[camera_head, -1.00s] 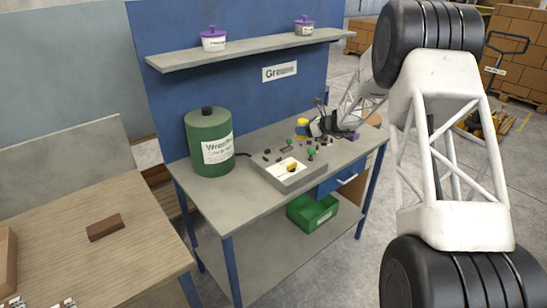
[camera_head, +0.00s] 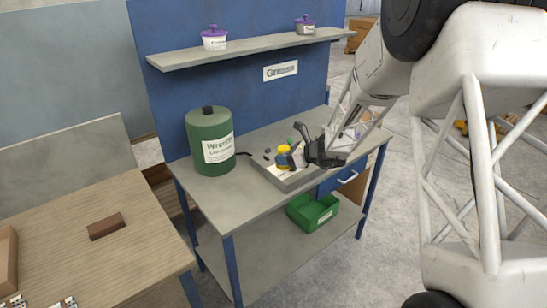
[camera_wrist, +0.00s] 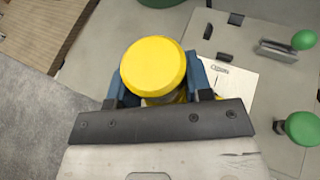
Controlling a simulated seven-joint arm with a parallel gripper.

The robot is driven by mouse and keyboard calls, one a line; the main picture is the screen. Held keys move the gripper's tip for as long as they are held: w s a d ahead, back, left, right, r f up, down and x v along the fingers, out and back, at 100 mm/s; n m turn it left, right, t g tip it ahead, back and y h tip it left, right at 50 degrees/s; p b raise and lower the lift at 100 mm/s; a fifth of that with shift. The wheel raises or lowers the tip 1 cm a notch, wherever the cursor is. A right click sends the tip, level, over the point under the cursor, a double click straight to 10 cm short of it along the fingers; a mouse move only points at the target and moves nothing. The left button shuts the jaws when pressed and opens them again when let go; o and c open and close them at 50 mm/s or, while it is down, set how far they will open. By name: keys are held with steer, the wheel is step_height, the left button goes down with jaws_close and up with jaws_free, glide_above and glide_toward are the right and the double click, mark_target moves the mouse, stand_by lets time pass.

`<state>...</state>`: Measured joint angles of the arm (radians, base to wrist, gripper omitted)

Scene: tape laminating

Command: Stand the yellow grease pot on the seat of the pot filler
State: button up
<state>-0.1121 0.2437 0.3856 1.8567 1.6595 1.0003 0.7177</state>
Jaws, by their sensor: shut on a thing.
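The yellow grease pot (camera_head: 284,150) is in my gripper (camera_head: 290,156), above the grey box-like fixture (camera_head: 300,182) on the blue-legged bench. In the wrist view, the pot's round yellow lid (camera_wrist: 154,66) shows between two blue fingers, which are shut on its sides. The pot looks upright. Its base is hidden, so I cannot tell whether it touches the fixture. The fixture, seemingly the pot filler, has a white card (camera_wrist: 232,82) and a green knob (camera_wrist: 302,128) on its top. The seat is not visible; the pot and gripper cover that area.
A green drum (camera_head: 209,145) stands left of the fixture, with a black hose (camera_head: 243,154) beside it. Two purple-lidded tubs (camera_head: 214,40) stand on the shelf (camera_head: 250,47). A green bin (camera_head: 312,212) sits below. The bench's front left is clear.

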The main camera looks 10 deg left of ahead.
steer(key=shift+s+a, duration=0.2)
steer(key=shift+s, duration=0.8)
steer(key=shift+w, duration=0.1)
steer(key=w+a, duration=0.1)
steer(key=w, duration=0.4)
steer(key=w+a+f, duration=0.1)
steer(key=w+a, duration=0.1)
steer(key=w, duration=0.3)
steer(key=w+a, duration=0.1)
steer(key=w, duration=0.4)
steer(key=shift+w+a+f, duration=0.1)
steer(key=shift+a+f, duration=0.15)
steer(key=shift+a, duration=0.1)
steer(key=shift+f, duration=0.1)
steer(key=shift+f, duration=1.65)
steer(key=shift+f, duration=0.1)
steer(key=o, duration=1)
steer(key=shift+f, duration=0.1)
steer(key=shift+c, duration=0.2)
